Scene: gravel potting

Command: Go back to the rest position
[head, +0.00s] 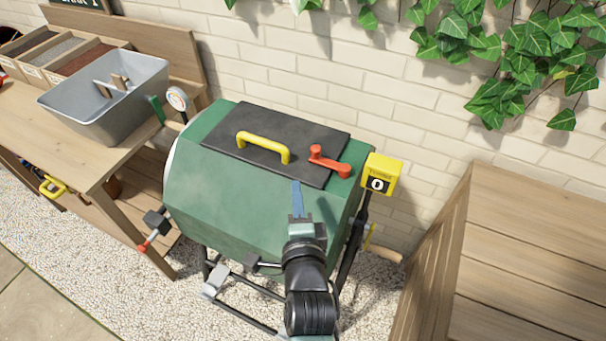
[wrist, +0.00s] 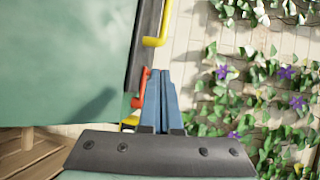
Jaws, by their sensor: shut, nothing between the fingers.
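My gripper (head: 297,190) is in front of the green drum (head: 245,205), with its blue fingers pointing up toward the drum's dark lid. In the wrist view my gripper (wrist: 159,72) has its two blue fingers side by side, shut and empty. The dark lid (head: 220,140) is closed on the drum and carries a yellow handle (head: 263,147) and a red latch (head: 328,161). In the wrist view the red latch (wrist: 139,88) shows just left of the fingers and is partly hidden. I cannot tell whether the fingers touch the drum.
A yellow box (head: 381,174) marked 0 stands right of the drum. A wooden bench (head: 60,125) with a grey tub (head: 85,118) is at left. A wooden crate-like bench (head: 530,250) is at right. Ivy (head: 515,60) hangs on the brick wall. Gravel (head: 375,300) covers the ground.

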